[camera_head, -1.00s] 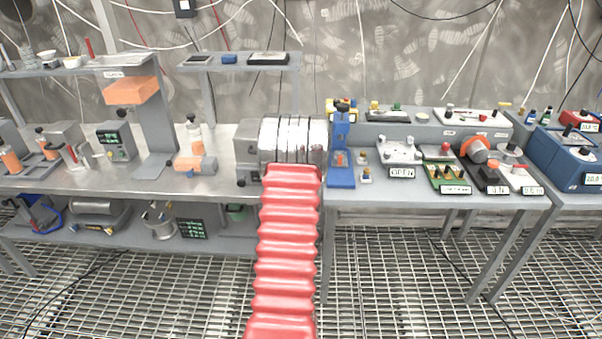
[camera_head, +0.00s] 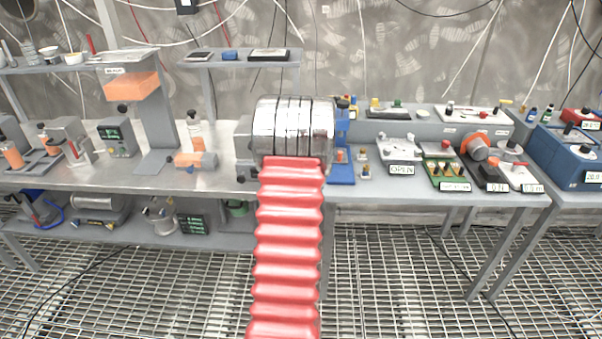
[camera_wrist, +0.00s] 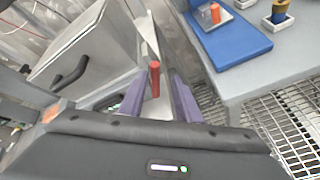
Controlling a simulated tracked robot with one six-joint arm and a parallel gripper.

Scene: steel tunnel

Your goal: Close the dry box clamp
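A grey box (camera_wrist: 85,55) with a dark handle (camera_wrist: 70,73) fills the upper left of the wrist view; it looks like the dry box. A red upright lever (camera_wrist: 155,80), apparently its clamp, stands at the box's right side. My gripper (camera_wrist: 157,74) is open, with a purple finger on each side of the lever. I cannot tell whether either finger touches it. In the head view my arm hides the gripper and the lever, and only part of the grey box (camera_head: 243,140) shows.
A blue plate (camera_wrist: 238,45) lies close on the right; the blue stand (camera_head: 342,160) shows in the head view. Meters and instruments crowd the right bench (camera_head: 430,192). An orange block (camera_head: 132,88) sits under the left shelf. Floor grating (camera_head: 400,270) is open below.

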